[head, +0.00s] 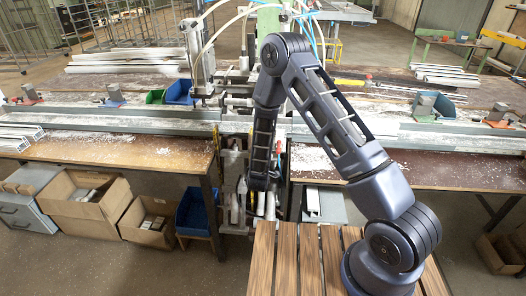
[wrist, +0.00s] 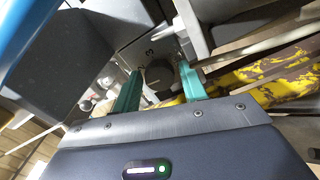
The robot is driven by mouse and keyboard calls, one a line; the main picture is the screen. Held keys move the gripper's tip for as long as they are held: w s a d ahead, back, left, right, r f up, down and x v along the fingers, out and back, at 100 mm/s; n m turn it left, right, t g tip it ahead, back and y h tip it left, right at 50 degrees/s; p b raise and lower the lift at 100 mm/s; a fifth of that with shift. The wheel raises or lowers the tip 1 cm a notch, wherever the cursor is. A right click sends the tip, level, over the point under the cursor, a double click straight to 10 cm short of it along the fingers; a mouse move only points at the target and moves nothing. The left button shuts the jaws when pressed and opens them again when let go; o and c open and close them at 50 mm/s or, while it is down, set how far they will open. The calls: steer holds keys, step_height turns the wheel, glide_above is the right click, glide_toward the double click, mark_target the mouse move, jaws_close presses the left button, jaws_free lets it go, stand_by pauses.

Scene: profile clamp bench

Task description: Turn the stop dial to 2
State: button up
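The stop dial (wrist: 160,76) is a dark round knob on a grey plate in the wrist view. A figure 3 shows above it, and what looks like a 2 stands at its upper left. I cannot make out clearly where its pointer stands. My gripper (wrist: 162,80) has two teal fingers spread apart, one on each side of the dial. A small gap seems to show at the left finger; contact at the right finger is unclear. In the head view my gripper (head: 262,188) hangs low at the front of the bench, its fingertips and the dial not distinguishable.
Yellow, worn machine parts (wrist: 270,80) and metal rods lie close right of the fingers. A dark block (wrist: 60,45) is at the upper left. The bench (head: 130,150) runs both sides of the clamp machine; cardboard boxes (head: 85,205) and a blue bin (head: 195,215) stand below.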

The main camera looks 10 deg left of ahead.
steer(key=s, duration=1)
steer(key=shift+s, duration=0.4)
steer(key=o, duration=0.3)
step_height(320, 180, down, 7)
steer(key=d+n+t, duration=0.2)
steer(key=n+t, duration=0.1)
steer(key=n, duration=1.6)
steer(key=w+a+r+n, duration=0.1)
steer(key=w+r+n, duration=0.1)
steer(key=w, duration=0.3)
steer(key=w+a+r+n+t, duration=0.1)
steer(key=w+r+n, duration=0.1)
steer(key=w+r, duration=0.2)
steer(key=shift+w+r+y, duration=0.25)
steer(key=shift+w+y, duration=0.15)
steer(key=shift+w, duration=0.7)
